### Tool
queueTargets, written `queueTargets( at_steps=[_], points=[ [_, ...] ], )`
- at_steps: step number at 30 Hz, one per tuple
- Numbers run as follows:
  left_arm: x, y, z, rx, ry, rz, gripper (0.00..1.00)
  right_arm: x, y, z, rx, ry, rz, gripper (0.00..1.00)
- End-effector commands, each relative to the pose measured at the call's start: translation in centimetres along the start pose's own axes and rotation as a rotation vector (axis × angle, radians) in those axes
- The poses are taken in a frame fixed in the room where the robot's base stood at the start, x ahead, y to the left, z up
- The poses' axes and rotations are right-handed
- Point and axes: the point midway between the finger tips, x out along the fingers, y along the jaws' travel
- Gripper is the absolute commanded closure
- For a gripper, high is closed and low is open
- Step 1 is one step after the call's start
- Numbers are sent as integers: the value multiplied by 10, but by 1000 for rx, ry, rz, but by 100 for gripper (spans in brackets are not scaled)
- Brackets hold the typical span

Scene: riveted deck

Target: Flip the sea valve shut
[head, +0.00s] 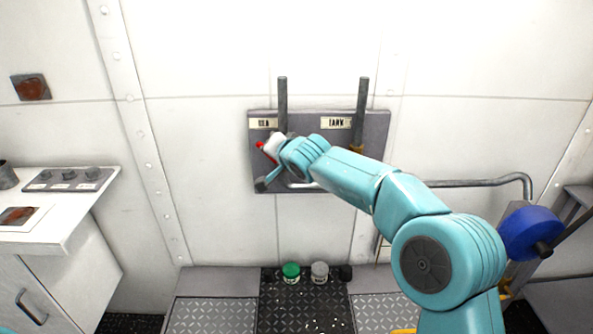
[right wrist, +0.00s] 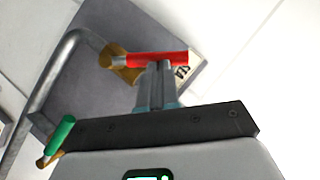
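The panel (head: 380,125) on the wall bears a sea label (head: 263,123) at left and a tank label (head: 336,122) at right. The sea valve's red handle (head: 266,150) is mostly hidden by my right gripper (head: 268,166) in the head view. In the right wrist view, the red handle (right wrist: 155,59) lies crosswise at the tips of my right gripper (right wrist: 159,68), beside the brass valve body (right wrist: 122,70). The fingers look shut together and appear to touch the handle, not wrap it. A green handle (right wrist: 61,135) shows at lower left. My left gripper is out of view.
Two upright pipes (head: 282,95) rise at the panel, and a bent pipe (head: 480,183) runs right. Green and grey lidded items (head: 291,270) sit on the dark floor plate below. A white counter (head: 80,215) stands left; a blue wheel (head: 531,233) is right.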

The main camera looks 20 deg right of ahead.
Motion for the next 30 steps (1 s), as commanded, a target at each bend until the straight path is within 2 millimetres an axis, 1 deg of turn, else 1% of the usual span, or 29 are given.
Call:
queueTargets(
  at_steps=[1,3,8,15,21,30],
  points=[
    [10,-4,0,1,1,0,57,5,1,6,-20,0,13,100],
    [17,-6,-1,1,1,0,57,7,-1,10,-72,-1,47,100],
    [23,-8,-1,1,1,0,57,12,-7,16,-200,-2,133,100],
    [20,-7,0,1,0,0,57,19,-10,27,-383,-3,257,100],
    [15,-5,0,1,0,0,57,25,-9,35,-507,-3,342,100],
    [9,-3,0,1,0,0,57,30,-6,43,-623,-2,421,100]
  ],
)
